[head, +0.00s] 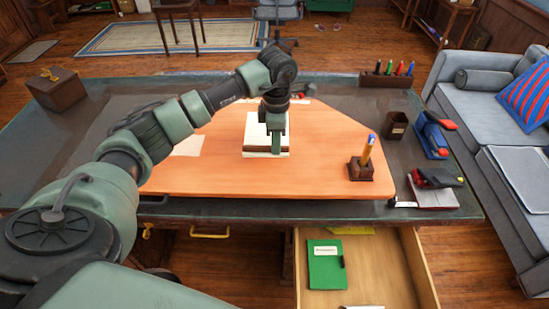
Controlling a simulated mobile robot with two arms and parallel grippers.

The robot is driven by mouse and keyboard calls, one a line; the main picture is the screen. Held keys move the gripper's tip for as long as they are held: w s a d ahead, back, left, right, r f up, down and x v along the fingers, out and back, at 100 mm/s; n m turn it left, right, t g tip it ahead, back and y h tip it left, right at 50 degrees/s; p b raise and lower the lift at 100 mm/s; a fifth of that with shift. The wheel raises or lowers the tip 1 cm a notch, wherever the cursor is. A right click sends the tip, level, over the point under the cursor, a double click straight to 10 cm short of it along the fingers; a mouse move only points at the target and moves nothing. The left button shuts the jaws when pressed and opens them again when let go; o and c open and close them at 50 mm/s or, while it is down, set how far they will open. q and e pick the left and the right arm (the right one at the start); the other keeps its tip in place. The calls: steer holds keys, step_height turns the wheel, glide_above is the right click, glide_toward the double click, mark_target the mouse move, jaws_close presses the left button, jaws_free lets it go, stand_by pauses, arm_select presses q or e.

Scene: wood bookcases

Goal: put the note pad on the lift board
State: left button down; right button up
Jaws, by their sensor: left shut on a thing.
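The note pad (256,132) is white with a dark brown band near its front edge. It shows over the middle of the orange lift board (225,175), which covers much of the dark desk. My left gripper (277,140) points down and is shut on the note pad; the fingertips are partly hidden against it. I cannot tell whether the pad touches the board or is just above it. My right gripper is not in view.
A pencil holder (361,170) stands at the board's right. A dark cup (396,125), blue stapler (431,138) and a red and black item (436,179) line the desk's right side. An open drawer (410,265) holds a green book (326,266). The board's front left is clear.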

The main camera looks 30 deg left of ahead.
arm_select(q)
step_height(320, 180, down, 3)
steer(key=shift+w+f+p, duration=0.1)
steer(key=shift+w+p, duration=0.05)
steer(key=shift+p, duration=0.15)
step_height(320, 180, down, 5)
steer(key=shift+f+p, duration=0.1)
steer(key=shift+p, duration=0.5)
steer(key=shift+f+b, duration=0.2)
steer(key=shift+b, duration=0.1)
steer(key=c, duration=1.5)
jaws_free()
steer(key=shift+r, duration=0.1)
